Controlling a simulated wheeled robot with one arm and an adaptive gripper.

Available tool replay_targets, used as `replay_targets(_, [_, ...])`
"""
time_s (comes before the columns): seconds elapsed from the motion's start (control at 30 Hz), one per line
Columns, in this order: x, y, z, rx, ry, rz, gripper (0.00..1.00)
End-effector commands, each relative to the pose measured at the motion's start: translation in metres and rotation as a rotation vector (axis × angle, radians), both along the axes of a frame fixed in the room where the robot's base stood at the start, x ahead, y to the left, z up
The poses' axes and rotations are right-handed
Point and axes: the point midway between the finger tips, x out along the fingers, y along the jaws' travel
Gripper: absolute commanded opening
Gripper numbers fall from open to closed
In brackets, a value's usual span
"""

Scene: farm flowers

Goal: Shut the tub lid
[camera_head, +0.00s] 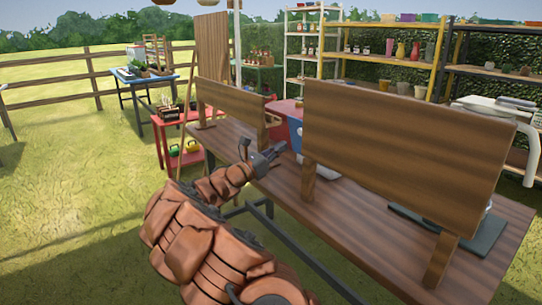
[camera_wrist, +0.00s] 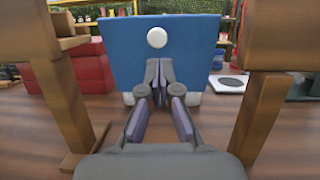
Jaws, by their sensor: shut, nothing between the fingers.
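A blue upright panel with a white round knob (camera_wrist: 157,38) stands straight ahead of my gripper in the wrist view. Small white parts show at its lower corners. In the head view, part of this blue thing (camera_head: 296,138) shows between the wooden boards. I take it for the tub or its lid, but cannot tell which, nor how far the lid is open. My gripper (camera_wrist: 158,72) is shut and empty, pointing at the panel below the knob. In the head view, my gripper (camera_head: 277,150) is over the table's near edge; contact with the panel cannot be told.
Wooden boards on posts stand on the table (camera_head: 285,185) to the left (camera_head: 232,105) and right (camera_head: 400,140). Their posts flank my gripper closely in the wrist view. A red box (camera_wrist: 88,68) sits left of the blue panel. A white flat device (camera_wrist: 229,82) lies right.

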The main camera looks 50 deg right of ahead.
Motion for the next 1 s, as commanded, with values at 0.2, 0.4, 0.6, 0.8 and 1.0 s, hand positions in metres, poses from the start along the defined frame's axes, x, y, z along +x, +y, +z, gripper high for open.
replay_targets(0.2, [-0.008, -0.031, 0.008, 0.001, 0.000, -0.001, 0.00])
replay_targets(0.4, [-0.012, -0.052, 0.014, 0.001, -0.001, 0.000, 0.00])
replay_targets(0.6, [-0.014, -0.062, 0.018, 0.000, 0.000, 0.000, 0.00])
replay_targets(0.8, [-0.014, -0.062, 0.018, 0.000, 0.001, 0.000, 0.00])
replay_targets(1.0, [-0.014, -0.062, 0.018, 0.001, 0.001, 0.001, 0.00])
